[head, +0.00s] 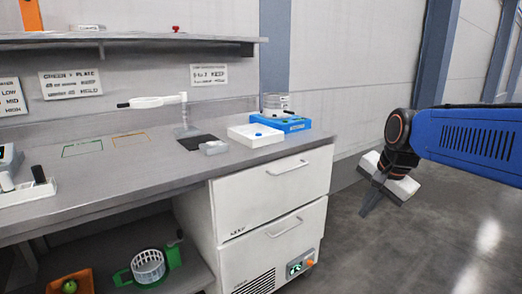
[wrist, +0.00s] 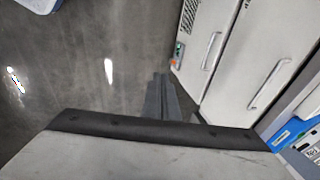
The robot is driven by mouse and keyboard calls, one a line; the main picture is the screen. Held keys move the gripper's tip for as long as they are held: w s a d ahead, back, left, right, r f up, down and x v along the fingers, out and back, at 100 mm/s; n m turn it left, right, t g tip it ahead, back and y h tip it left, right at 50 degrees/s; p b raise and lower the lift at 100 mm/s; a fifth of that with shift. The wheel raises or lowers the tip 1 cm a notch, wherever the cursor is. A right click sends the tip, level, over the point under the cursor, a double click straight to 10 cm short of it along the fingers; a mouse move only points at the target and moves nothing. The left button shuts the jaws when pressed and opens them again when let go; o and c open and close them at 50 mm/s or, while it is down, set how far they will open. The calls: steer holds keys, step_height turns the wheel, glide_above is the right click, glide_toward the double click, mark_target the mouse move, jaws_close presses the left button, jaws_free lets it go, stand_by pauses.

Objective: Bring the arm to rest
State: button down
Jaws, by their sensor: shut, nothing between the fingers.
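My gripper (head: 368,206) hangs at the end of my blue arm, at the right of the head view. It is off the bench's right end, over the open floor, pointing down and to the left. In the wrist view its dark fingers (wrist: 160,95) are together with nothing between them. It touches nothing that I can see.
The grey bench (head: 110,185) holds a white tray (head: 255,140), a blue device (head: 290,124) and a magnifier-like white piece (head: 155,101). White drawers (head: 270,195) stand under its right end. A shelf (head: 130,38) runs above. The floor (head: 440,235) at right is clear.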

steer(key=s+f+n, duration=0.5)
steer(key=s, duration=0.5)
steer(key=s+d+f+n+h, duration=0.1)
steer(key=s+f+n, duration=0.4)
steer(key=s, duration=0.5)
steer(key=shift+d+f+n+t, duration=0.2)
steer(key=shift+n+t, duration=0.2)
steer(key=shift+n, duration=0.2)
